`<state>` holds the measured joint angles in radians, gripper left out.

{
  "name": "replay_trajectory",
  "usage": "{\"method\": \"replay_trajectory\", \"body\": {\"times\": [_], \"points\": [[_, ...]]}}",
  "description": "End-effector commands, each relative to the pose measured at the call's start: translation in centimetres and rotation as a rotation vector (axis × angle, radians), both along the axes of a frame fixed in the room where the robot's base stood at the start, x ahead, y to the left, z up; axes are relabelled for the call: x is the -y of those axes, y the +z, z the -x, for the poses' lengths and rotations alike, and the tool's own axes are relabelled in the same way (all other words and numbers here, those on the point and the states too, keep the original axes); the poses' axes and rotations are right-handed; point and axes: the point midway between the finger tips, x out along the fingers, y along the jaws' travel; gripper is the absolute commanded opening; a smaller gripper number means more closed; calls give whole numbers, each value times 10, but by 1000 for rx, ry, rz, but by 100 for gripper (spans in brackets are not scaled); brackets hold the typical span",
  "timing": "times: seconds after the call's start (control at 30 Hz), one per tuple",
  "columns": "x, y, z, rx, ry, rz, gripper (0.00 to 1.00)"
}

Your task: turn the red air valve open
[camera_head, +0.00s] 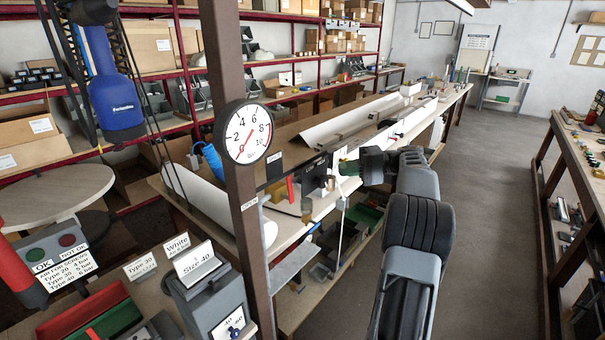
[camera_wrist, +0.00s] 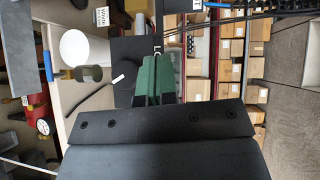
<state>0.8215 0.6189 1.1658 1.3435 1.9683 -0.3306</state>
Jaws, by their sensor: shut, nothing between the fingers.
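A small red upright piece (camera_head: 290,189) stands at the near end of the long bench, just right of the post. It may be the red air valve, but it is too small to tell its handle position. The round pressure gauge (camera_head: 248,133) on the post has its red needle pointing down-left, near the low end. My gripper (camera_head: 348,168) is over the bench, to the right of the red piece and apart from it. Its green fingers (camera_wrist: 152,80) are together and empty in the wrist view. I cannot pick out the valve for certain in the wrist view.
The brown post (camera_head: 236,190) stands upright in front of the bench. A blue tool (camera_head: 118,100) hangs at the left. A grey box labelled Size 40 (camera_head: 210,300) is at the front. The floor aisle (camera_head: 490,200) at the right is clear.

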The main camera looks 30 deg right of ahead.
Motion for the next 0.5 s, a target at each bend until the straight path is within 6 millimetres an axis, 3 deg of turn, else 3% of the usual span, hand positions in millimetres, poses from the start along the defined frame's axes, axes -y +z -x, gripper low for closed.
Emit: {"method": "replay_trajectory", "body": {"times": [0.17, 0.5], "points": [[-9, 3, -1, 55, 28, -21, 0], [-70, 5, -23, 51, 30, -23, 0]]}}
